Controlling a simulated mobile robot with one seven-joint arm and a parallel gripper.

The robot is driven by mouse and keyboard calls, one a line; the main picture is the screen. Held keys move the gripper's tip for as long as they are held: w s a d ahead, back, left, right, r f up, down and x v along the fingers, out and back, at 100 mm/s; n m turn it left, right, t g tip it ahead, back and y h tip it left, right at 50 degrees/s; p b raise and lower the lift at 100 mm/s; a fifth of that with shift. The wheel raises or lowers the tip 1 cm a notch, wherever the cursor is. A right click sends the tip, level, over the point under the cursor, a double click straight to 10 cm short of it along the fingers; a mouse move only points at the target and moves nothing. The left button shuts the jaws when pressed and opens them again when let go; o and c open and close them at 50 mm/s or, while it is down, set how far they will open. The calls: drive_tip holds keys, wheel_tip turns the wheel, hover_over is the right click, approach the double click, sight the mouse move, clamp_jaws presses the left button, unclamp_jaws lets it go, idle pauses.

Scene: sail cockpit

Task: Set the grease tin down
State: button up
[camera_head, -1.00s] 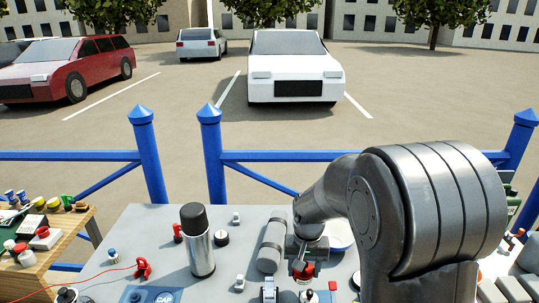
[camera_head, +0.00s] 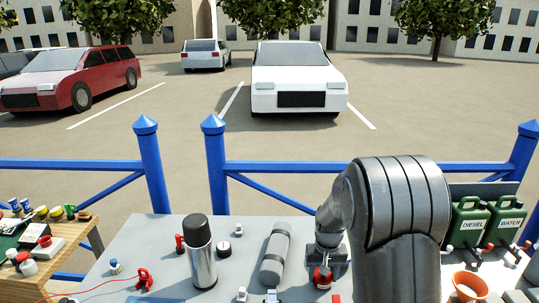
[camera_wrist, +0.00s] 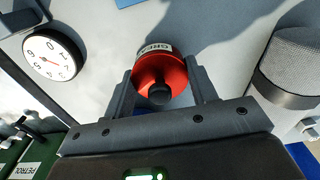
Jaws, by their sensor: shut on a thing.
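The grease tin is red with a dark cap and a pale label. In the wrist view the tin (camera_wrist: 172,68) sits between the two fingers of my gripper (camera_wrist: 163,84), which is shut on it. In the head view a small part of the red tin (camera_head: 322,279) shows below my gripper (camera_head: 326,265), over the right part of the grey tabletop (camera_head: 150,240). I cannot tell whether the tin touches the surface.
A grey cylinder (camera_head: 274,258) lies left of my gripper, and a steel flask (camera_head: 201,262) stands further left.

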drive_tip(key=s+a+r+m, duration=0.2)
drive_tip(key=a+r, duration=0.8)
drive_tip(key=a, duration=0.3)
hover_over(241, 285)
drive_tip(key=f, duration=0.6)
drive_tip(key=shift+d+f, duration=0.25)
drive_tip(key=shift+d, duration=0.15)
drive_tip(key=shift+a+f, duration=0.25)
drive_tip(key=shift+a, duration=0.2)
drive_tip(key=shift+f, duration=2)
drive_tip(key=o, duration=1.4)
drive_tip(key=shift+f, duration=0.15)
